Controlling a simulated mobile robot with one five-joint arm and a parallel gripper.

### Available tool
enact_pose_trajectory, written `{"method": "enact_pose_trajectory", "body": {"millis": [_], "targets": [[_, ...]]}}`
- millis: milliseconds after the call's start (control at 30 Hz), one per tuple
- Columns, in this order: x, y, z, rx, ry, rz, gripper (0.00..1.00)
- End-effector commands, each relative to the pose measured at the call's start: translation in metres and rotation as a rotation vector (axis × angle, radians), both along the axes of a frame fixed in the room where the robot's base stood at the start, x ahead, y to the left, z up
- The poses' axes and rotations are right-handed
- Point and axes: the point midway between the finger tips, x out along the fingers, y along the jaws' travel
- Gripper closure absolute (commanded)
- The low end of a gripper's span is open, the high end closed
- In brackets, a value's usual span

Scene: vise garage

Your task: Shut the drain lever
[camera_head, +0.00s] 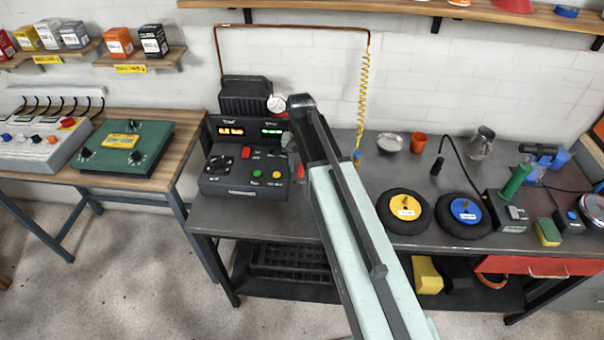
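A black control machine (243,188) stands on the left part of the dark workbench. It has lit orange and green displays, a dial, several coloured buttons and a front handle. A small red piece (300,171) at its right side looks like the drain lever. Whether it is open or shut cannot be told. My arm reaches forward over the bench, and its dark end covers the area just right of the machine. My gripper (291,142) is mostly hidden by my own arm, close to the machine's upper right side. I cannot see its fingers or any contact.
A copper pipe with a yellow coiled hose (364,90) hangs behind my arm. Two black wheels (405,210) with yellow and blue centres, an orange cup (418,142) and a metal dish (390,142) lie to the right. A wooden table (165,180) with a green box (122,147) stands left.

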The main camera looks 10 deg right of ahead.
Motion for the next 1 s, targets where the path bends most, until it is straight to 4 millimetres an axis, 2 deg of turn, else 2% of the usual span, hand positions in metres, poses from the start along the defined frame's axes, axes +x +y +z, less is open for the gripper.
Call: {"method": "enact_pose_trajectory", "body": {"millis": [233,367,400,1000], "targets": [[0.0000,-0.0005,-0.0006,0.000,0.000,-0.001,0.61],[0.0000,-0.0007,-0.0005,0.000,0.000,-0.001,0.97],[0.0000,-0.0007,-0.0006,0.000,0.000,-0.001,1.00],[0.0000,-0.0016,-0.0007,0.000,0.000,-0.002,1.00]]}}
